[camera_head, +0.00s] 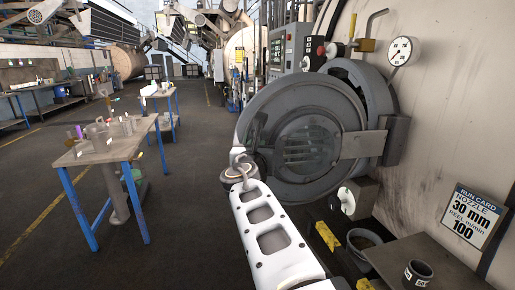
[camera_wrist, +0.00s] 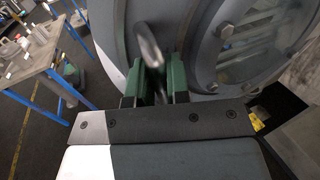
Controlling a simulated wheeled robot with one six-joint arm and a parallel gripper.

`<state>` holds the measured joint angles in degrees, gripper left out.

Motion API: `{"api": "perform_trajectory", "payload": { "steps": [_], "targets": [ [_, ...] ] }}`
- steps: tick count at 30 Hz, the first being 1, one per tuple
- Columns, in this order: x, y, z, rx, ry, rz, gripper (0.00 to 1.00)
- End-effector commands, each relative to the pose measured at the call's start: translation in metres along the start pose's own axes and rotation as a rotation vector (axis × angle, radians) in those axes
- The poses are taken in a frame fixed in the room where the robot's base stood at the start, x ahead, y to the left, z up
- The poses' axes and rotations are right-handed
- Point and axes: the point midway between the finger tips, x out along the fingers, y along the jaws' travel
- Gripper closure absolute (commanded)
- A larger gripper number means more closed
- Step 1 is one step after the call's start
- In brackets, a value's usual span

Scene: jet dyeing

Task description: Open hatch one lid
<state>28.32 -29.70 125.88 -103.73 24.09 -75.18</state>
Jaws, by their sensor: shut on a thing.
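The hatch lid (camera_head: 262,120) is a large round grey disc with a round window (camera_head: 306,145). It is carried by a hinge arm (camera_head: 363,146) on its right. A grey round collar (camera_head: 372,88) shows behind its upper right; how wide any gap is between them, I cannot tell. My gripper (camera_head: 240,160) is at the lid's left edge. In the wrist view, my green fingers (camera_wrist: 156,84) are shut on a metal handle (camera_wrist: 147,45) beside the lid (camera_wrist: 206,45). The handle's lower part is hidden between the fingers.
A blue-legged workbench (camera_head: 120,146) with jugs stands at left, with open floor (camera_head: 190,210) between. A control panel (camera_head: 289,50), pipes and a gauge (camera_head: 400,51) are above the lid. A bucket (camera_head: 362,246) and a small table (camera_head: 410,256) with a cup are at lower right.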

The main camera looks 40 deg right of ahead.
Motion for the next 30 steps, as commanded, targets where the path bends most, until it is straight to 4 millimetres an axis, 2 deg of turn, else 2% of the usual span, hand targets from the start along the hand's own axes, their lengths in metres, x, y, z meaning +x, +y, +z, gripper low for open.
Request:
{"api": "perform_trajectory", "payload": {
  "steps": [14, 15, 21, 30],
  "targets": [
    [-0.0002, -0.0063, 0.0034, 0.003, -0.007, -0.022, 1.00],
    [-0.0002, -0.0064, 0.0035, 0.004, -0.007, -0.022, 0.79],
    [-0.0006, -0.0046, 0.0036, 0.003, -0.007, -0.017, 0.60],
    [-0.0013, -0.0033, 0.0023, 0.002, -0.004, -0.014, 0.59]
  ]
}}
